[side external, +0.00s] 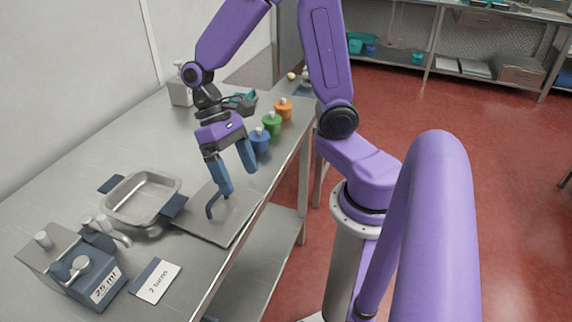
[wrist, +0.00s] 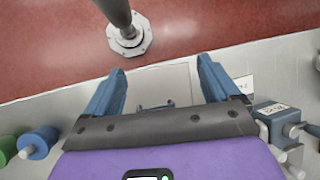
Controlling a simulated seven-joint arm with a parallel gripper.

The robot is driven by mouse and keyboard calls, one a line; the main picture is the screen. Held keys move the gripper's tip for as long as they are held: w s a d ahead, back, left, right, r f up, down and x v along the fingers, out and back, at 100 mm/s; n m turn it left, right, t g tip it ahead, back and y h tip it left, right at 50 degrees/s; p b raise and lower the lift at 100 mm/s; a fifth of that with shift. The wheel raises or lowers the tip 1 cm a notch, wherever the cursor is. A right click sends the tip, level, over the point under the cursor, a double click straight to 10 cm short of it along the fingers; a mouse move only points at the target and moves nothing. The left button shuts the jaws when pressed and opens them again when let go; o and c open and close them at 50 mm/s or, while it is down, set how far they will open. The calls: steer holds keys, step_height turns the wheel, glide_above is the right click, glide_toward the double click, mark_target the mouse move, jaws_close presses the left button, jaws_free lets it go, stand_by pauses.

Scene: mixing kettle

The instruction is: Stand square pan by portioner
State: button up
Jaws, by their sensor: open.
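The square pan (side external: 142,203) is a shallow steel pan with dark blue handles on two opposite sides, left of my gripper on the bench. The portioner (side external: 78,267) is a grey-blue box labelled "25 ml" at the front left; part of it shows at the right of the wrist view (wrist: 275,117). My gripper (side external: 237,183) is open and empty, pointing down over a flat grey plate (side external: 226,222). A dark blue bracket-like handle (side external: 210,206) stands on the plate near my left fingertip; it also shows between my fingers in the wrist view (wrist: 155,105).
A card reading "2 turns" (side external: 157,281) lies beside the portioner. Blue (side external: 260,141), green (side external: 271,123) and orange (side external: 283,108) pots stand along the bench's right edge. The wall bounds the bench on the left. Bare bench (side external: 125,140) lies behind the pan.

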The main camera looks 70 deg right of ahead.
steer(key=s+d+r+n+t+h, duration=0.1)
steer(key=s+n+t, duration=0.4)
steer(key=s+n, duration=0.5)
steer(key=shift+d+r+n+h, duration=0.15)
steer(key=shift+r+n+h, duration=0.45)
steer(key=shift+r+n, duration=0.6)
